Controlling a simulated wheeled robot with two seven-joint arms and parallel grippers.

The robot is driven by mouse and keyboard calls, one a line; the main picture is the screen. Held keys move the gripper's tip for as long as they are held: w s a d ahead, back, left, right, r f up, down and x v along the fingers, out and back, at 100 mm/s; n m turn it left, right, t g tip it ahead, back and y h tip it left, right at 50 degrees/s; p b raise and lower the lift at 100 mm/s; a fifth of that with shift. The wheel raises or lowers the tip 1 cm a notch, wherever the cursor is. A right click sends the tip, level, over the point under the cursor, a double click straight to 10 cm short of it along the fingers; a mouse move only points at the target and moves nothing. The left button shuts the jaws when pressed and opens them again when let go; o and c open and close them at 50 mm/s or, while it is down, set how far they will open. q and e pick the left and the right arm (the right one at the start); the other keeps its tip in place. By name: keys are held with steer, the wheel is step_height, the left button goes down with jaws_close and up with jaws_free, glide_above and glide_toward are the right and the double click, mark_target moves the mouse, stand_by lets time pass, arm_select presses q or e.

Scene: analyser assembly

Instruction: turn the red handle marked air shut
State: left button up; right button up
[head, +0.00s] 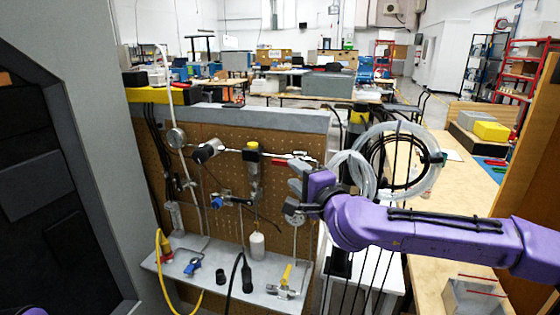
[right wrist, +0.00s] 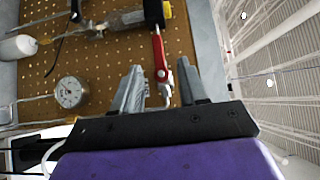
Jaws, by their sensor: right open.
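The red handle (right wrist: 160,56) shows in the right wrist view as a narrow red lever with a bare metal end, in front of the brown pegboard. It lies between the fingertips of my right gripper (right wrist: 159,76), which is open, with a gap visible to each finger. Any marking on the handle is too small to read. My left gripper is not in view.
A round gauge (right wrist: 69,92) is on the board near the gripper. Pipes and a yellow-topped filter (head: 253,165) stand to its left. A grey shelf (head: 225,278) below holds hoses and fittings. Coiled clear and black tubing (head: 437,180) hangs behind my right arm.

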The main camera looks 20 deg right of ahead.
mark_target(281, 164)
steer(key=w, duration=0.2)
steer(key=w+a+p, duration=0.1)
steer(key=w, duration=0.2)
steer(key=w+p, duration=0.1)
steer(key=w, duration=0.1)
steer(key=shift+w+a, duration=0.15)
steer(key=shift+a, duration=0.1)
steer(key=shift+w+a+f, duration=0.1)
steer(key=shift+w+a, duration=0.05)
steer(key=shift+w, duration=0.45)
